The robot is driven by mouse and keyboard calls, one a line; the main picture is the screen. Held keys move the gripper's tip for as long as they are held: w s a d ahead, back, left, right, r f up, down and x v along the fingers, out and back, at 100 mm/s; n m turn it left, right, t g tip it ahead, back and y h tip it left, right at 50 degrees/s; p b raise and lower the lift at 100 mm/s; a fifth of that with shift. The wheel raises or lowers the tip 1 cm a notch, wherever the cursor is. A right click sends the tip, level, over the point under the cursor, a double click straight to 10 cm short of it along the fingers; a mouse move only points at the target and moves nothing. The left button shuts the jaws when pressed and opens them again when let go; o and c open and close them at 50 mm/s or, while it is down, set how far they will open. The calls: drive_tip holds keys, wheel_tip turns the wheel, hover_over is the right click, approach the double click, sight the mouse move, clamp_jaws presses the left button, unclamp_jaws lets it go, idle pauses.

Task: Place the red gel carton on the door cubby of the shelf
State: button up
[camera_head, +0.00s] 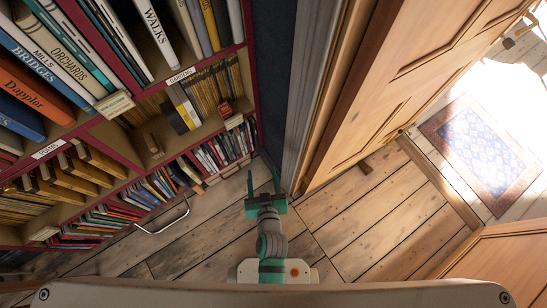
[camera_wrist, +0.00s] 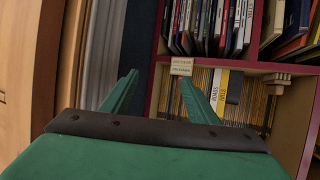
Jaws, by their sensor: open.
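A small red box (camera_head: 225,109), which looks like the red gel carton, stands at the front of a shelf cubby near the door, beside thin tan books. Its print is too small to read. That cubby (camera_head: 207,131) is the middle one at the bookcase's right end. My gripper (camera_head: 263,181) is open and empty, low over the floor to the right of the bookcase and apart from the box. In the wrist view my gripper's green fingers (camera_wrist: 158,80) are spread, with the shelf beyond. I cannot make out the red box there; a finger may hide it.
Crowded books (camera_head: 225,148) fill the cubby below. A cream label block (camera_head: 234,121) sits on the shelf edge. A curved metal handle (camera_head: 163,228) sticks out low at the bookcase. The wooden door (camera_head: 400,75) and its frame stand close on the right. Floorboards (camera_head: 345,210) are clear.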

drive_tip(key=s+d+r+m+t+h, duration=0.1)
drive_tip(key=s+d+r, duration=0.1)
drive_tip(key=s+r, duration=0.6)
drive_tip(key=s+d+r+t+h, duration=0.1)
drive_tip(key=s+d+r, duration=0.1)
drive_tip(key=s+r, duration=0.5)
drive_tip(key=shift+s+r+m, duration=0.4)
drive_tip(key=shift+s, duration=0.5)
